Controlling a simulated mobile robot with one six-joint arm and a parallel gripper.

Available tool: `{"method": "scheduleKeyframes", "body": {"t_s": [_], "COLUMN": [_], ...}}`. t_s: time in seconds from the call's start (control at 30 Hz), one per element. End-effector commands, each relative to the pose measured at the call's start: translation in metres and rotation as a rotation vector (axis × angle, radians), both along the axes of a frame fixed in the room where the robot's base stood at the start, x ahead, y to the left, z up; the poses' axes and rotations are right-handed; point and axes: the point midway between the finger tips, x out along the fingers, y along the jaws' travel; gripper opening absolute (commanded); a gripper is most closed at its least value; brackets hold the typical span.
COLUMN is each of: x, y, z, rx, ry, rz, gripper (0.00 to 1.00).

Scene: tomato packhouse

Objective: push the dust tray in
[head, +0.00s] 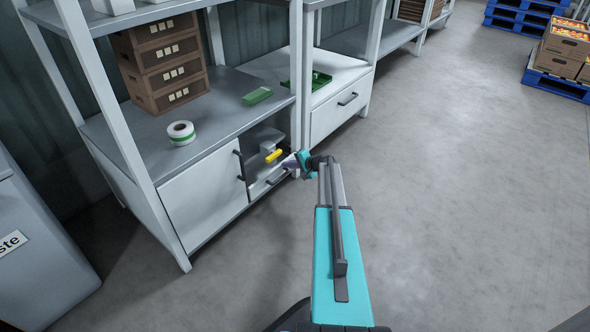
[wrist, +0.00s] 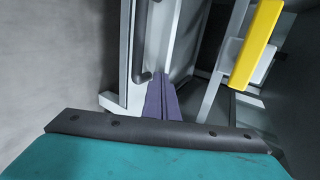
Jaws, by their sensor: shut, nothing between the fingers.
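The dust tray (head: 262,187) is a low pale drawer front with a dark bar handle, at the bottom of the open cabinet bay in the head view. A pale front with a dark handle, which looks like the tray, also shows in the wrist view (wrist: 154,45). My gripper (head: 288,163) is in front of the bay, just above and right of the tray handle. In the wrist view its purple fingers (wrist: 162,98) are together, empty, with the tips near the handle's end. I cannot tell whether they touch the front. How far the tray stands out is unclear.
A yellow bar (head: 273,156) on a grey machine sits above the tray; it is close on the right in the wrist view (wrist: 256,45). A cabinet door (head: 203,197) is left of the bay, a white drawer (head: 340,105) right. The floor in front is clear.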

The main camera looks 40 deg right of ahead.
Motion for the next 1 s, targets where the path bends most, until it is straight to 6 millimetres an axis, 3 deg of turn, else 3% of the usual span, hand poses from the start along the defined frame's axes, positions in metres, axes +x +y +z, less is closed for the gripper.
{"method": "scheduleKeyframes", "body": {"t_s": [0.67,1.0], "x": [0.007,-0.020], "y": [-0.006,-0.007], "z": [0.001,0.001], "rx": [-0.001,0.001], "ry": [-0.005,-0.002], "rz": [-0.010,-0.003], "gripper": [0.00,0.00]}}
